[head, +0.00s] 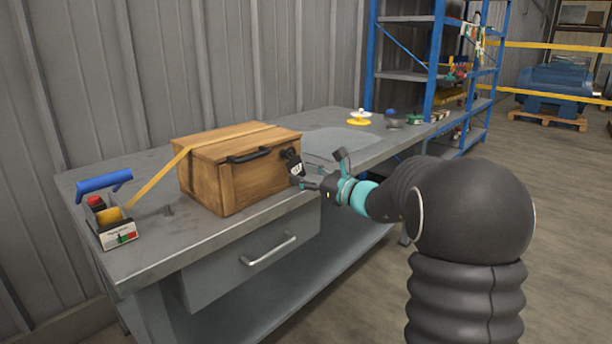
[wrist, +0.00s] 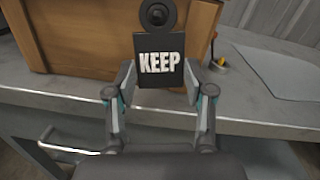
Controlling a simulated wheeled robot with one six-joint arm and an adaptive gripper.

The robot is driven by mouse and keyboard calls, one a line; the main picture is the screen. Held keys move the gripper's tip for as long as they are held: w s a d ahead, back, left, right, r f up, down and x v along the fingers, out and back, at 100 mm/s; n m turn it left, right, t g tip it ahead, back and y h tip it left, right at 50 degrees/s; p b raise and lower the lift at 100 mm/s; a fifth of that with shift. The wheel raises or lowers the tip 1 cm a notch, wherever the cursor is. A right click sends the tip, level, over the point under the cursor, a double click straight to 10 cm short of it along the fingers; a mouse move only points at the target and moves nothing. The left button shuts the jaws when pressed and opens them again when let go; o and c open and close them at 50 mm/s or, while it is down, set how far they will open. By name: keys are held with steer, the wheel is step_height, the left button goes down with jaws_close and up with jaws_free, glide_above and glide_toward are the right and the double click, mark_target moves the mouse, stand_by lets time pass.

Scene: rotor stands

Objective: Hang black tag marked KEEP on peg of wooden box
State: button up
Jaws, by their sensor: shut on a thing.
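The black tag (wrist: 160,75) with white KEEP lettering is upright in front of the wooden box in the wrist view. Its round upper end has a hole (wrist: 156,14) with a dark round shape in it; I cannot tell whether the peg passes through. My gripper (wrist: 161,88) is shut on the tag's lower part, one finger at each side edge. In the head view the tag (head: 294,165) is at the right end of the wooden box's front (head: 225,187), and my gripper (head: 305,178) reaches it from the right. The peg itself is not clearly visible.
The box stands on a grey metal workbench (head: 165,257) with a drawer handle (head: 268,249) below. A black handle (head: 248,156) is on the box front, left of the tag. A blue-handled tool caddy (head: 112,225) stands at left. A yellow-and-white item (head: 359,118) is farther back.

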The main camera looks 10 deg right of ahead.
steer(key=shift+w+a+f, duration=0.1)
steer(key=shift+w+a, duration=0.2)
steer(key=shift+w, duration=0.2)
steer(key=shift+f+b, duration=0.25)
steer(key=shift+b, duration=0.25)
stand_by(0.5)
steer(key=o, duration=0.9)
steer(key=shift+o, duration=0.2)
steer(key=b+v, duration=0.1)
steer(key=v, duration=0.8)
steer(key=shift+b, duration=0.35)
stand_by(0.5)
